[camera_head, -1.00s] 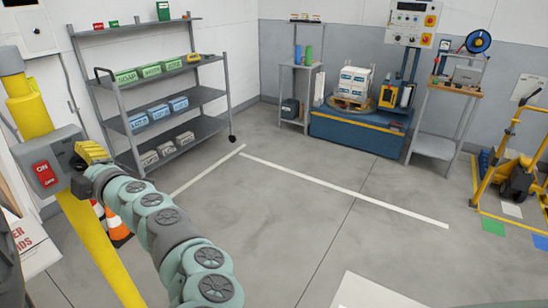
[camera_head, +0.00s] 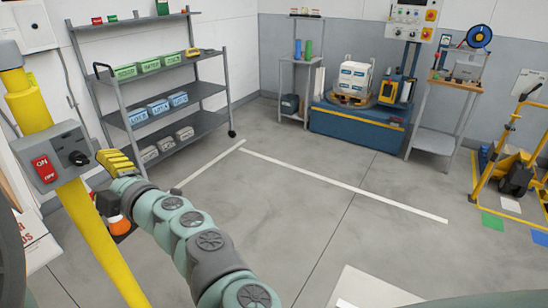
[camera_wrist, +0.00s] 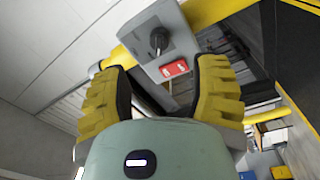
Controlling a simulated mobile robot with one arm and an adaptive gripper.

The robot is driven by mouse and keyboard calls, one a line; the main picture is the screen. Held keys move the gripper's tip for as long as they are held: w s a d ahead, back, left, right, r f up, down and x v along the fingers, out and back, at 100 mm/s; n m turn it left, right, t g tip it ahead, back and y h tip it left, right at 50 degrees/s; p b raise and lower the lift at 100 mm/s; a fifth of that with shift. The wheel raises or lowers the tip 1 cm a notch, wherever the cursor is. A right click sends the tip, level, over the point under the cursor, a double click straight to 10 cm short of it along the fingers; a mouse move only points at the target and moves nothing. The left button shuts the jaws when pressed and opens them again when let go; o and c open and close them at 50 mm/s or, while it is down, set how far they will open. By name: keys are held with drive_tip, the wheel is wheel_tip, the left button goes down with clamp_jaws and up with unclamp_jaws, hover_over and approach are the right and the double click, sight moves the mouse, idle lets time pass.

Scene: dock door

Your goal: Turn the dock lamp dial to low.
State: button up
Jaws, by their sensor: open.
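A grey control box (camera_head: 58,143) is mounted on a yellow post at the left of the head view. It carries a red ON/OFF rocker switch (camera_head: 44,169) and a black dial (camera_head: 79,158) to its right. The dial's setting and marks are too small to read. In the wrist view the dial (camera_wrist: 158,41) and the red switch (camera_wrist: 174,68) show beyond and between the yellow fingers. My gripper (camera_head: 103,159) is open and empty, just right of the dial in the head view and apart from it.
The yellow post (camera_head: 98,240) runs down beside my arm. An orange cone (camera_head: 119,226) stands low behind my arm. A grey shelf (camera_head: 172,105) with bins stands behind. The floor (camera_head: 270,220) to the right is clear.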

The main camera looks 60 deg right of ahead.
drive_tip(key=shift+s+d+f, duration=0.1)
drive_tip(key=shift+s+d, duration=0.05)
drive_tip(key=shift+s, duration=1.65)
